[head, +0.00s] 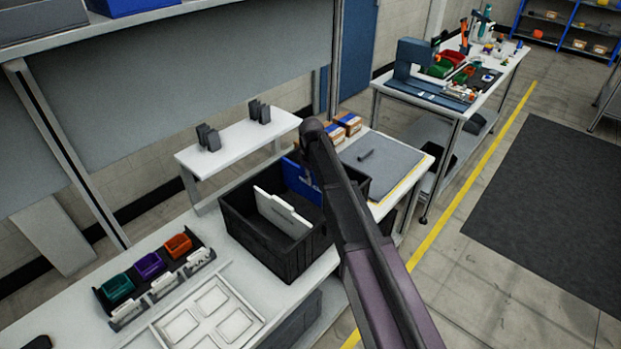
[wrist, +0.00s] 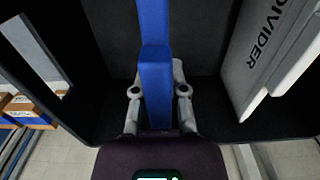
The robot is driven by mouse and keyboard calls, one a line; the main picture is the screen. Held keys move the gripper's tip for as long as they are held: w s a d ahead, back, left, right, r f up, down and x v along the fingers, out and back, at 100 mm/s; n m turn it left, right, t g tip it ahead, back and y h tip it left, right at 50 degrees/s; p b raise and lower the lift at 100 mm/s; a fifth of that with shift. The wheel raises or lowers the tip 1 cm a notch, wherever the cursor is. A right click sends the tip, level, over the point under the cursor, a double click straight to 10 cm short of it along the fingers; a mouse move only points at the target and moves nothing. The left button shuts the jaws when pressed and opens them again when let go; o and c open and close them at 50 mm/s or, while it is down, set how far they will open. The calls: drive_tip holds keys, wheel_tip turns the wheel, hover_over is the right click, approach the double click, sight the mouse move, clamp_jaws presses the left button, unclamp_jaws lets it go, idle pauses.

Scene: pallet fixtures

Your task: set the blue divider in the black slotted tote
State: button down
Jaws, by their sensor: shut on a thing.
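The black slotted tote (head: 265,240) stands on the white bench in the head view; its inside wall also shows in the wrist view (wrist: 85,105). The blue divider (head: 301,181) is at the tote's back right, with its lower part inside the tote. In the wrist view, my gripper (wrist: 157,92) is shut on the blue divider (wrist: 154,35), one finger on each side. My arm hides the gripper in the head view. I cannot tell whether the divider's edges are in the slots or it touches the floor.
A white divider (head: 284,214) marked "DIVIDER" stands in the tote, left of the blue one. A raised white shelf (head: 240,140) holds dark grey parts behind the tote. Small cardboard boxes (head: 347,122) and a grey mat (head: 390,160) lie beyond. Coloured bins (head: 149,265) and a pocketed white tray (head: 207,315) sit in front.

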sight(311, 187)
drive_tip(key=shift+f+b, duration=1.1)
drive_tip(key=shift+f, duration=0.3)
drive_tip(key=shift+s+f+b, duration=0.1)
drive_tip(key=shift+f+b, duration=0.65)
drive_tip(key=shift+b, duration=0.05)
idle(1.5)
drive_tip(key=c, duration=0.6)
unclamp_jaws()
drive_tip(key=shift+r, duration=0.15)
